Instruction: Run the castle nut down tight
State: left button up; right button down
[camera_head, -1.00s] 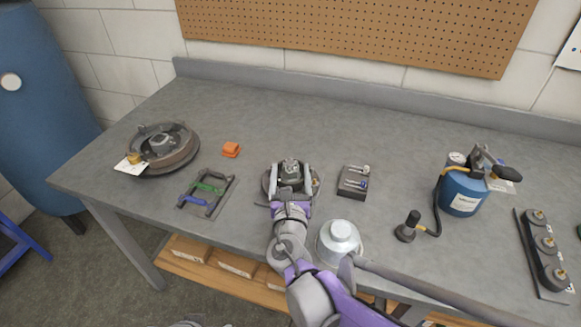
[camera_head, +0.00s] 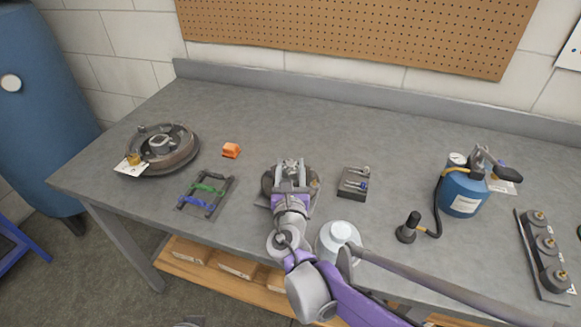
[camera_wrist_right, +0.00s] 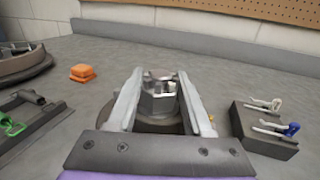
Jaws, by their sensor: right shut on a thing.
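The castle nut (camera_wrist_right: 161,98) is a shiny grey metal piece with notched upper edges. It sits upright on a dark round hub base (camera_wrist_right: 150,126) near the front middle of the bench. My right gripper (camera_head: 291,172) reaches in from the front, and its two pale fingers stand either side of the nut, shut on it. The wrist view shows my right gripper (camera_wrist_right: 163,90) with the nut between the fingers. The lower part of the nut and much of the base are hidden behind the gripper. My left gripper is not in view.
A brake drum (camera_head: 160,150) with a tag is at the left. A pin block (camera_head: 353,184), white-topped can (camera_head: 340,235) and blue pump (camera_head: 462,192) are right. The back is clear.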

jog(key=shift+m+h, duration=0.3)
jog(key=shift+h, duration=0.2)
jog(key=m+h, duration=0.2)
jog(key=h, duration=0.1)
jog(key=m+g+h+p, duration=0.1)
jog(key=h, duration=0.1)
jog(key=shift+a+m+h, duration=0.15)
jog(key=shift+m+h, duration=0.25)
jog(key=m+g+h+p, duration=0.1)
jog(key=m+g+h, duration=0.2)
jog(key=h, duration=0.1)
jog(key=shift+m+h, duration=0.3)
jog(key=shift+h, duration=0.1)
jog(key=m+g+h+p, duration=0.1)
jog(key=m+g+h, duration=0.2)
jog(key=g, duration=0.1)
jog(key=shift+p, duration=0.4)
jog(key=shift+m+g+h+p, duration=0.35)
jog(key=shift+m+g+h, duration=0.35)
jog(key=shift+m+g, duration=0.55)
jog(key=shift+m+g+h+p, duration=0.35)
jog(key=shift+m+g+h, duration=0.45)
jog(key=shift+g, duration=0.75)
jog(key=shift+m+g, duration=0.25)
jog(key=shift+g, duration=0.05)
jog(key=shift+c, duration=1.5)
grip_release()
jog(key=shift+d, duration=0.2)
